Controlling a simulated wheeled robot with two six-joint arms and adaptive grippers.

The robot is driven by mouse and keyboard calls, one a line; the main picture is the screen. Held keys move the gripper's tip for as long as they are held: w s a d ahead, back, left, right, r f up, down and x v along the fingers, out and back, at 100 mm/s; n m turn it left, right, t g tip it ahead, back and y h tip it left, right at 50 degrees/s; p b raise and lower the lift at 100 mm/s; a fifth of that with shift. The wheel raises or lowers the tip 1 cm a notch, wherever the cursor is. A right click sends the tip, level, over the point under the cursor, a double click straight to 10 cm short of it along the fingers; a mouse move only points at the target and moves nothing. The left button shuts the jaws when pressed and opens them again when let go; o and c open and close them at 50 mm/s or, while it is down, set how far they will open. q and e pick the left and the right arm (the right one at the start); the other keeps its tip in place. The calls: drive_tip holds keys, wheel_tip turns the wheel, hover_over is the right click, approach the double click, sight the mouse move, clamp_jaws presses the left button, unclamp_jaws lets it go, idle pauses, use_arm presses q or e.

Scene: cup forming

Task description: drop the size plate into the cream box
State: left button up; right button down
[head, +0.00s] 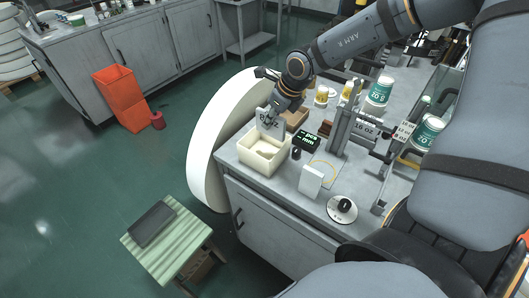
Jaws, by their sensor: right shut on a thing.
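The size plate (265,122) is a small grey plate with dark lettering that ends in "OZ". My right gripper (272,116) is shut on it and holds it upright, over the far side of the cream box. The cream box (246,160) is open-topped and stands at the left front corner of the grey bench. The plate's lower edge is near the box's opening; I cannot tell whether it touches the far rim. The fingertips are partly hidden behind the plate. My left gripper is not in view.
A small black display (306,140) and a white block (311,181) stand right of the box. A grey post fixture (343,130), labelled cups (379,92) and a round white dial base (342,209) fill the bench further right. A large white disc (205,150) stands behind the box's left.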

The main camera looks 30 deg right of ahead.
drive_tip(key=c, duration=1.3)
unclamp_jaws()
drive_tip(key=shift+w, duration=0.1)
drive_tip(key=shift+o, duration=0.2)
drive_tip(key=shift+r, duration=0.15)
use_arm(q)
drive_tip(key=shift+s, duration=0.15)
use_arm(e)
drive_tip(key=v, duration=1.1)
drive_tip(key=shift+r, duration=0.3)
drive_tip(key=shift+s, duration=0.25)
